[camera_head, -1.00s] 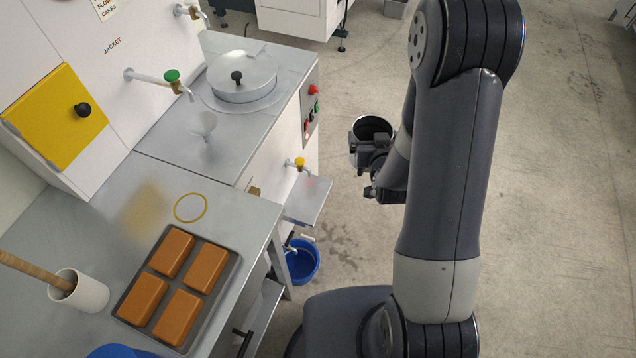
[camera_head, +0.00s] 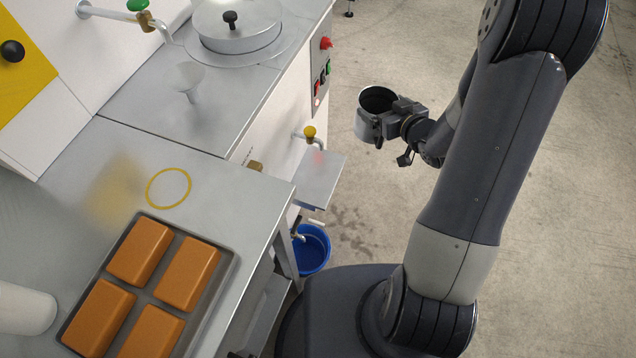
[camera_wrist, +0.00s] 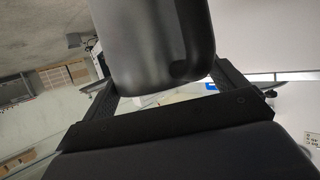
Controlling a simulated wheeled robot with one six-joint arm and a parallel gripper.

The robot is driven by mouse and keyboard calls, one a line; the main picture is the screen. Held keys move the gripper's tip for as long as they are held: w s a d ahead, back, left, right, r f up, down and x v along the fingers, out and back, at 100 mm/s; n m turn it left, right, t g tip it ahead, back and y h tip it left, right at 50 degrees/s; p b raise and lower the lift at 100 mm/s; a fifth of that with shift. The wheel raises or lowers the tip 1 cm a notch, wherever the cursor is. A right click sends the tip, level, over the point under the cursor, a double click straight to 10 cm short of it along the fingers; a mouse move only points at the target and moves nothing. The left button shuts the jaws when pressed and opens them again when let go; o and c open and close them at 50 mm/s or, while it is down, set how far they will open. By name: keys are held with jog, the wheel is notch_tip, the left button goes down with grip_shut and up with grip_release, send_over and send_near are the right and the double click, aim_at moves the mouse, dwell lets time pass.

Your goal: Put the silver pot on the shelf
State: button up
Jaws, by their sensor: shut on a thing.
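The silver pot (camera_head: 367,127) is held in the air over the floor, right of the bench, its dark open mouth facing up. My gripper (camera_head: 393,115) is shut on it from the right side. In the wrist view the pot is a dark grey rounded shape (camera_wrist: 150,45) between the two fingers of my gripper (camera_wrist: 165,75). A small metal shelf (camera_head: 320,182) sticks out from the machine's front below a yellow-handled tap (camera_head: 309,132). It is left of and lower than the pot in the picture, and its top looks empty. The pot is apart from it.
A blue bucket (camera_head: 312,250) stands below the shelf. The steel bench (camera_head: 75,175) holds a tray (camera_head: 222,280) of brown blocks, a funnel (camera_head: 188,80) and a lidded vessel (camera_head: 237,28). Bare floor (camera_head: 350,60) lies beyond and right of the pot.

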jog(key=s+d+f+n+g+y+b, duration=0.2)
jog(key=s+f+b, duration=0.1)
jog(key=f+b, duration=0.55)
jog(key=s+d+f+n+g+y+b, duration=0.1)
jog(key=s+d+f+n+y+b, duration=0.15)
jog(key=f+b, duration=0.6)
jog(key=w+a+f+b, duration=0.2)
jog(key=w+a, duration=0.2)
jog(key=a, duration=0.5)
jog(key=w+a+f+b, duration=0.1)
jog(key=w+a+b, duration=0.2)
jog(key=a, duration=0.6)
notch_tip(320, 180, down, 7)
jog(key=b, duration=0.4)
jog(key=shift+r, duration=0.15)
jog(key=shift+w, duration=0.1)
jog(key=o, duration=1.2)
jog(key=shift+f, duration=0.2)
jog(key=shift+o, duration=0.2)
jog(key=shift+r, duration=0.1)
